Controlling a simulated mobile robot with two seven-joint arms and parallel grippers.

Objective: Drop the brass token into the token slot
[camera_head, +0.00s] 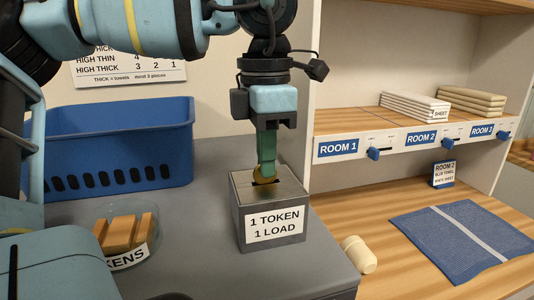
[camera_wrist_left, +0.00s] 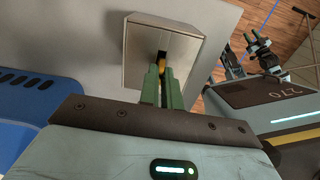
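The brass token (camera_head: 260,175) is pinched in the green fingertips of my left gripper (camera_head: 266,160). It is at the top of the grey metal token box (camera_head: 285,200), labelled "1 TOKEN 1 LOAD". The token is on edge, right at the dark token slot (camera_head: 268,184); I cannot tell whether its lower edge is inside. In the left wrist view the token (camera_wrist_left: 163,65) shows between the fingertips, over the slot in the box lid (camera_wrist_left: 180,45).
A round dish (camera_head: 145,262) labelled as tokens, with wooden bars, stands left of the box. A blue basket (camera_head: 120,150) is behind. At right are a shelf with folded sheets (camera_head: 414,106), a blue towel (camera_head: 465,235) and a cream cylinder (camera_head: 358,254).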

